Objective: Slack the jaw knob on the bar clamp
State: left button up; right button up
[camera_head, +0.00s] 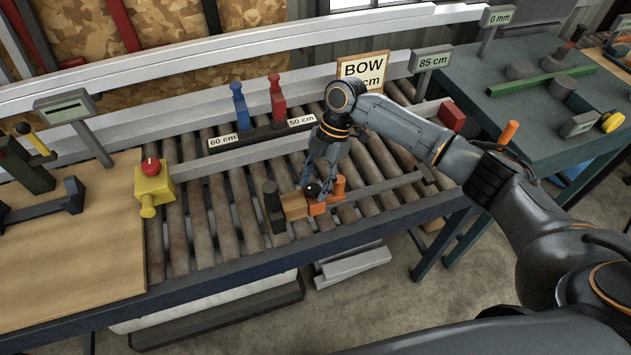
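The bar clamp lies across the front of the roller table, with a dark upright jaw (272,206) at its left and an orange jaw (318,208) to the right. A wood block (296,206) sits between the two jaws. A grey bar (385,186) runs from there to the right. A small black round knob (313,190) shows at the orange jaw, partly covered by my fingers. My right gripper (317,183) points down at this knob, with its fingers around or just beside it; whether they grip it is too small to tell. My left gripper is out of view.
A yellow box with a red button (151,180) stands left of the clamp. Blue (240,106) and red (277,100) upright pieces stand behind, near the 60 cm and 50 cm labels. A BOW sign (362,70) stands behind my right wrist. A dark side table (540,110) is at right.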

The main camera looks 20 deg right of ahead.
jog(key=shift+r, duration=0.1)
jog(key=v, duration=1.2)
dwell(0.4)
